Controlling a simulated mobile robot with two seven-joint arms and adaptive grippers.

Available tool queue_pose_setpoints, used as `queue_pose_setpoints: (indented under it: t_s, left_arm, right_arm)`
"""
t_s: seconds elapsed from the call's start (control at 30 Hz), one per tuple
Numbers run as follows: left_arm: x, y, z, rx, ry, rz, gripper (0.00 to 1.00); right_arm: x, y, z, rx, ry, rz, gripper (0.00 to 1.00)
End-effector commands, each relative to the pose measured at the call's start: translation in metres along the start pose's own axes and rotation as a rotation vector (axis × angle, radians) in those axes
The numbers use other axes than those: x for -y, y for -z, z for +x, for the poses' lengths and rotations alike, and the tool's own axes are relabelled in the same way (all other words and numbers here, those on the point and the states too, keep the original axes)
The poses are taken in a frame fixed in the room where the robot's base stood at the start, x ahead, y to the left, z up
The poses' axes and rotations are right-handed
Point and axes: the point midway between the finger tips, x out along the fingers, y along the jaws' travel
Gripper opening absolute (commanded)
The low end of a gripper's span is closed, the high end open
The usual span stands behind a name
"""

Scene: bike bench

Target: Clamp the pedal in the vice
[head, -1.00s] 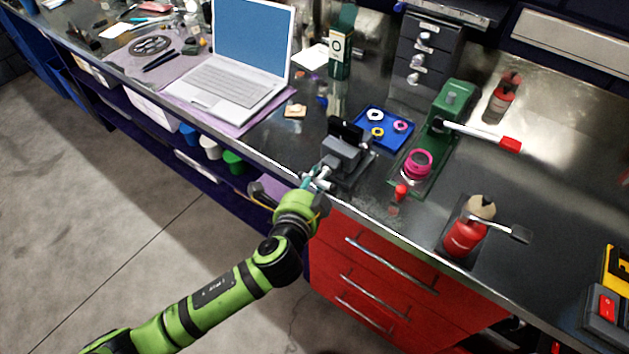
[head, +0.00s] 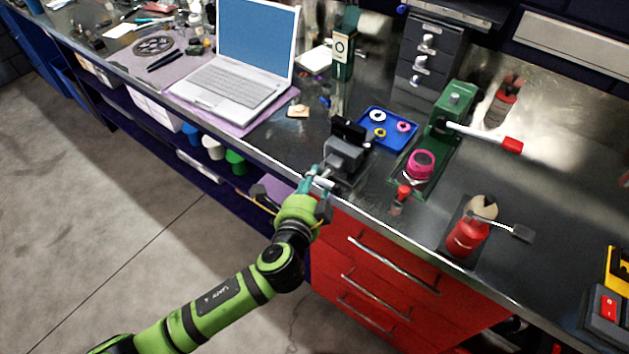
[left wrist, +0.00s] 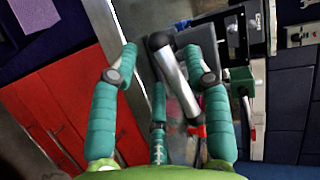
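The grey vice (head: 342,162) stands at the front edge of the bench. A black block (head: 350,131) shows at its top, by the jaws. I cannot tell whether this is the pedal or part of the vice, nor whether it is gripped. My left gripper (head: 319,183) is at the front of the vice, by its silver handle bar. In the left wrist view, the teal fingers of the left gripper (left wrist: 162,62) are spread, with the silver handle bar (left wrist: 174,76) and its black end between them. Contact is unclear. My right gripper is out of view.
A blue tray (head: 371,146) with small rings is behind the vice. A green press (head: 450,112) with a red-tipped lever, a pink ring and a red bottle (head: 466,238) stand to the right. The laptop (head: 240,85) is left. Red drawers (head: 375,280) lie below the bench edge.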

Motion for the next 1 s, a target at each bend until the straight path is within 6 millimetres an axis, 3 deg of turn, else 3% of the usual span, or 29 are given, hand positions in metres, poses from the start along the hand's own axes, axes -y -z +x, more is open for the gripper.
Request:
queue_pose_setpoints:
  t_s: [0.27,0.37,0.7,1.0]
  left_arm:
    - [0.004,0.001,-0.005,-0.003,0.008,-0.003,0.48]
    - [0.003,0.001,-0.018,-0.003,0.006,-0.003,0.48]
    - [0.001,-0.001,-0.091,-0.002,0.003,-0.004,0.48]
    - [0.001,-0.001,-0.122,-0.001,0.005,-0.003,0.48]
  right_arm:
    - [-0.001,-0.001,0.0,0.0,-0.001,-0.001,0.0]
    - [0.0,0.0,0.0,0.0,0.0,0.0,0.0]
    - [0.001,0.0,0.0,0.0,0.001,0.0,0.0]
    - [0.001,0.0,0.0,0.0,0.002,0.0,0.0]
